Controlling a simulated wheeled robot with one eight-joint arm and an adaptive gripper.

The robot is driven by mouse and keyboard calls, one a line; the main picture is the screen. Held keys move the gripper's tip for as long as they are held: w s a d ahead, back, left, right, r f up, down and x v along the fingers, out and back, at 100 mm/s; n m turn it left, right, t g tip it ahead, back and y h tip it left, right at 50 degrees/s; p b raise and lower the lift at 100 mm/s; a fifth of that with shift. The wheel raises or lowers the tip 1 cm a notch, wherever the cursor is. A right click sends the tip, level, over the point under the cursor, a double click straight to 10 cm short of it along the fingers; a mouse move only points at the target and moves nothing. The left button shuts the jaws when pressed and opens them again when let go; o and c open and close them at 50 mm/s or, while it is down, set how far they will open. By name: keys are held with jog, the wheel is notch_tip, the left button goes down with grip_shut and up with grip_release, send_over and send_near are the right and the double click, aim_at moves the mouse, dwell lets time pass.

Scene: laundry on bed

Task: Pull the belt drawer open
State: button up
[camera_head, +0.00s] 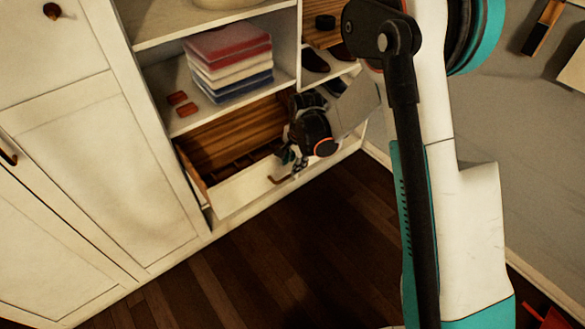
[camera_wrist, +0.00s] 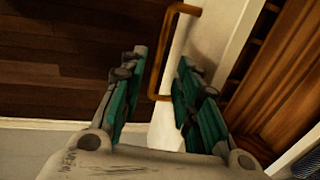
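The drawer (camera_head: 240,190) at the bottom of the white cabinet is pulled partly out. Its wooden inside and dividers show, and its white front also shows in the wrist view (camera_wrist: 215,38). A bronze bar handle (camera_wrist: 165,50) is on the front; part of it shows in the head view (camera_head: 280,179). My gripper (camera_head: 293,163) is at the drawer front, beside the handle. In the wrist view the two teal-padded fingers (camera_wrist: 163,58) are apart, with part of the handle between them. I cannot tell whether they touch it. The fingertips are small and partly dark in the head view.
Folded red, white and blue cloths (camera_head: 230,62) and two small red items (camera_head: 183,104) lie on the shelf above the drawer. Dark shoes (camera_head: 314,60) stand to the right. White cabinet doors (camera_head: 95,180) are at the left. The dark wooden floor (camera_head: 270,250) before the drawer is clear.

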notch_tip(320, 180, up, 7)
jog(key=s, duration=0.1)
jog(key=shift+d, duration=0.35)
dwell(0.3)
jog(key=s+d+r+n+t, duration=0.1)
jog(key=s+d+r+n, duration=0.15)
jog(key=r, duration=0.25)
jog(key=s+d+r+n+t, duration=0.1)
jog(key=s+d+r, duration=0.2)
jog(key=s+r, duration=0.15)
jog(key=s+d+r+n, duration=0.1)
jog(key=s+d+r, duration=0.15)
jog(key=r, duration=0.35)
jog(key=s+d+r+n+t, duration=0.1)
jog(key=s+d+r+n, duration=0.1)
jog(key=s, duration=0.6)
jog(key=s+d+r+n+t+h, duration=0.1)
jog(key=s+d+n, duration=0.3)
jog(key=s, duration=0.5)
jog(key=shift+s+r+n+t, duration=0.2)
jog(key=shift+r+n+t, duration=0.15)
jog(key=shift+r+t, duration=0.35)
